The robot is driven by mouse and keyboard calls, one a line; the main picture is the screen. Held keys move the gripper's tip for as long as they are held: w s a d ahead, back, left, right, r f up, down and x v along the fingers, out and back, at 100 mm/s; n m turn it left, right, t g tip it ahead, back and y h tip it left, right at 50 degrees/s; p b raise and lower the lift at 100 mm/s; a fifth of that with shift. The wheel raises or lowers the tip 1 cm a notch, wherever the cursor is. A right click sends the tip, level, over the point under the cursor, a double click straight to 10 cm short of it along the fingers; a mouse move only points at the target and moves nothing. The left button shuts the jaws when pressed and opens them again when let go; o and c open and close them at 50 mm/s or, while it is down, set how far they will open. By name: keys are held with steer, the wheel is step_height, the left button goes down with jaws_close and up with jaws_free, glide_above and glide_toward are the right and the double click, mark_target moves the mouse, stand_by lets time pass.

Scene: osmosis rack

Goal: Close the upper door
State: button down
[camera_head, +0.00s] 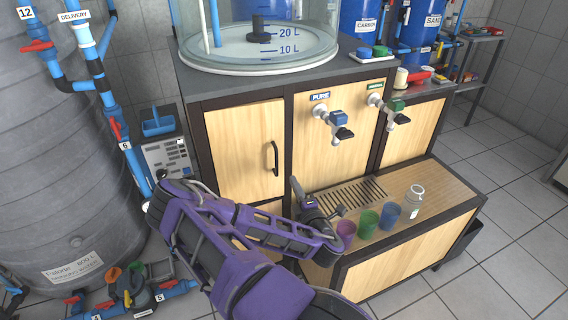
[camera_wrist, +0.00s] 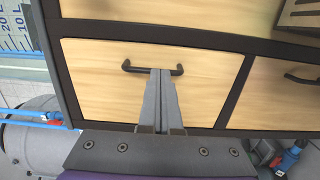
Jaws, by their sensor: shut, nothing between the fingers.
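The upper door (camera_head: 238,150) is a pale wood panel at the left of the dark-framed cabinet, with a black upright handle (camera_head: 274,158). It looks flush with its frame; I cannot tell whether a small gap remains. My gripper (camera_head: 295,182) is in front of the cabinet, to the lower right of this handle. In the wrist view, turned sideways, the upper door (camera_wrist: 95,90) fills the middle. My gripper's closed fingertips (camera_wrist: 161,70) overlap the middle of the handle (camera_wrist: 132,67); contact is unclear. The gripper is shut and empty.
A lower door (camera_wrist: 275,100) adjoins the upper one. A big grey tank (camera_head: 60,170) and blue pipes stand left. Tiled floor is free at right.

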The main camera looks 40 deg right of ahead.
mark_target(281, 156)
steer(key=x, duration=1)
steer(key=shift+d, duration=0.1)
steer(key=shift+w+d+n+t+y+b, duration=0.2)
steer(key=shift+w+d+n+y, duration=0.1)
steer(key=shift+w+y, duration=0.2)
steer(key=shift+w+d+n+t+y+b, duration=0.1)
steer(key=shift+w+d+n+y+b, duration=0.1)
steer(key=shift+w+n+y, duration=0.3)
steer(key=shift+w+r, duration=0.1)
steer(key=shift+w, duration=0.15)
steer(key=shift+a, duration=0.1)
